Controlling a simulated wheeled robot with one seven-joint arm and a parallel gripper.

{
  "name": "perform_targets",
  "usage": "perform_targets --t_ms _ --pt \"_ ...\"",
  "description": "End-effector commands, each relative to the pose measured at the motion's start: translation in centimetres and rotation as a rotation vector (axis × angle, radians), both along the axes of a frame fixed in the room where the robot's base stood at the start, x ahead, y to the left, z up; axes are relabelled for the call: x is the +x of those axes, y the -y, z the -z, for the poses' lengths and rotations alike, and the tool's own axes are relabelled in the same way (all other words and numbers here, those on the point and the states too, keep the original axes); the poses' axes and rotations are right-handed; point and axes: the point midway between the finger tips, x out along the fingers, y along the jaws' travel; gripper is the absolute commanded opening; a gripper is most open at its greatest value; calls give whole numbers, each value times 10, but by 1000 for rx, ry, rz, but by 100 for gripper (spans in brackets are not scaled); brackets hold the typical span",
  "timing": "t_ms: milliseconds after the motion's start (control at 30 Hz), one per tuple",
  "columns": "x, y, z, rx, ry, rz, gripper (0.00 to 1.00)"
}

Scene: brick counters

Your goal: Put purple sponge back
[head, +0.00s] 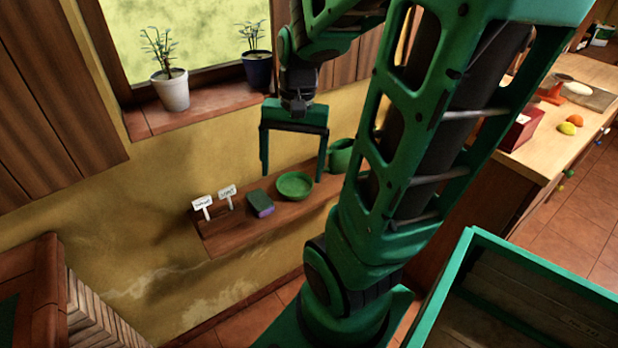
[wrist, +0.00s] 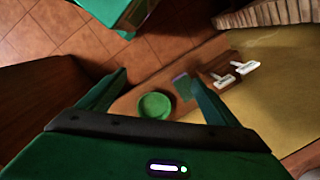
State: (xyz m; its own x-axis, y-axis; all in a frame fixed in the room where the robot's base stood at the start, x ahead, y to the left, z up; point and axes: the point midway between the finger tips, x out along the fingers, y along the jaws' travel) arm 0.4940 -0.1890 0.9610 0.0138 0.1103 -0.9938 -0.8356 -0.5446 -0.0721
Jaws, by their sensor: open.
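The purple sponge (head: 260,204) lies on a wooden wall shelf (head: 222,240); its top is dark green and its front side purple. It also shows in the wrist view (wrist: 182,86), partly beside a finger. Two small white label signs stand left of it on the shelf, a left sign (head: 203,204) and a right sign (head: 227,193); I cannot read them surely. A green bowl (head: 294,186) sits right of the sponge. My gripper (head: 292,176) is open and empty, pointing down above the shelf near the bowl. In the wrist view its fingers (wrist: 158,80) spread wide around the bowl's position.
A green mug (head: 342,155) stands on the shelf right of the bowl, partly behind my arm. Potted plants in a white pot (head: 172,90) and a dark pot (head: 257,68) stand on the windowsill above. A wooden counter (head: 560,120) with fruit is at right.

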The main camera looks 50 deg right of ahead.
Motion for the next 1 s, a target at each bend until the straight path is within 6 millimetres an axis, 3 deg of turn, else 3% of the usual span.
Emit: perform_targets --t_ms 200,367,933,1000 --pt "-54 -12 -12 -77 12 -305 84" --pt "-73 -15 -13 -98 8 -412 84" --pt "-76 -16 -13 -101 7 -434 84" --pt "-64 -16 -8 -98 -8 -435 84"
